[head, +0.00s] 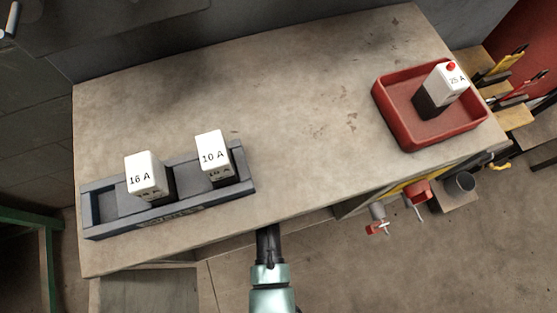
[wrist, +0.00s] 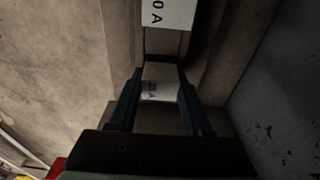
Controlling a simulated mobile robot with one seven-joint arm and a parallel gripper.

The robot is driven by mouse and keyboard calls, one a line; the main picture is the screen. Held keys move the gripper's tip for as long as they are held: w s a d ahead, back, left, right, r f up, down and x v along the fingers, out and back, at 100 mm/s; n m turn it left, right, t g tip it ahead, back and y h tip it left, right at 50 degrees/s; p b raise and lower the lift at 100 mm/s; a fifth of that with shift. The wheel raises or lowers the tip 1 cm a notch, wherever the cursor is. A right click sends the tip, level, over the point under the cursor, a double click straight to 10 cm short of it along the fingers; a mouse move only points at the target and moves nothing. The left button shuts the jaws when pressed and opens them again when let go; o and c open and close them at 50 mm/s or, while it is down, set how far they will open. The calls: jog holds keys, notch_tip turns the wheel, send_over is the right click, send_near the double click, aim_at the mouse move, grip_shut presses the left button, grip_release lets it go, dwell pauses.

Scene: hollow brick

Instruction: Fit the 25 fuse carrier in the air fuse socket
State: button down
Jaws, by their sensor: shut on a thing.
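The 25 A fuse carrier (head: 455,78), white over dark with a red knob on top, stands in the red tray (head: 392,118) at the right. The dark fuse socket strip (head: 170,216) lies at the table's front left. The 16 A carrier (head: 141,172) and the 10 A carrier (head: 210,148) stand in it; its left end compartment (head: 104,206) is empty. In the wrist view my gripper (wrist: 162,75) is shut on a pale labelled block (wrist: 160,90) whose number I cannot read. A white block ending in "0 A" (wrist: 168,12) shows just beyond the fingers. The head view does not show my fingers clearly.
The middle and back of the table (head: 270,90) are clear. A dark wall runs behind it. Tools with yellow and red handles (head: 508,62) stand at the far right.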

jog(key=shift+c, duration=1.2)
grip_release()
jog(key=r, duration=0.5)
jog(key=a+r+p, duration=0.1)
jog(key=r, duration=0.1)
jog(key=shift+s+r, duration=0.1)
jog(key=shift+r, duration=0.1)
